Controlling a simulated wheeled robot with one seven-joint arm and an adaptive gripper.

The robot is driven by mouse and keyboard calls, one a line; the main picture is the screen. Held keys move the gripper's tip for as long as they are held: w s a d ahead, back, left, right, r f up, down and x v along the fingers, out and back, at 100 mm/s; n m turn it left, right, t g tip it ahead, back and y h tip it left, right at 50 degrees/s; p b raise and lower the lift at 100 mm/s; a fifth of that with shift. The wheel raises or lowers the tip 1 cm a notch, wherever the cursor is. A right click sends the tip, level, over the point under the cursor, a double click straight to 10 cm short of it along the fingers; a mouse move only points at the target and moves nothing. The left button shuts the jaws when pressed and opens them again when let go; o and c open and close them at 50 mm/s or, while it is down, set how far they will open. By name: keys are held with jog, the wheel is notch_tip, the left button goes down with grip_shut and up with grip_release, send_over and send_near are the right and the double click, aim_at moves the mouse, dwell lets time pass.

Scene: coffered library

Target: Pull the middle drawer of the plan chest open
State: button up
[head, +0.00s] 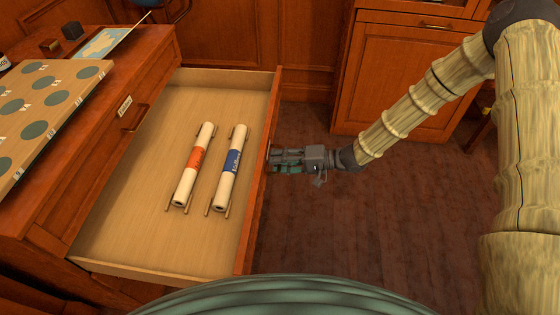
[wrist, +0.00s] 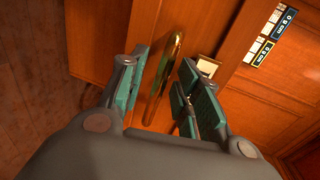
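The plan chest (head: 60,208) stands at the left in the head view. A drawer (head: 120,228) below its closed, labelled top drawer (head: 124,107) is pulled far out; I cannot tell its level for certain, as the lower chest is hidden. My gripper (head: 272,160) is at the outer side of this drawer's front (head: 262,190). In the wrist view, a brass handle (wrist: 168,65) lies between my gripper's fingers (wrist: 163,95), with gaps visible on both sides. The fingers are open around it.
Two rolled plans, one with an orange band (head: 195,160) and one with a blue band (head: 231,163), lie on thin rods in the drawer. A spotted board (head: 45,110) lies on the chest. A wooden cabinet (head: 400,75) stands behind. Floor (head: 400,230) is clear at right.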

jog(key=v, duration=1.2)
dwell(0.4)
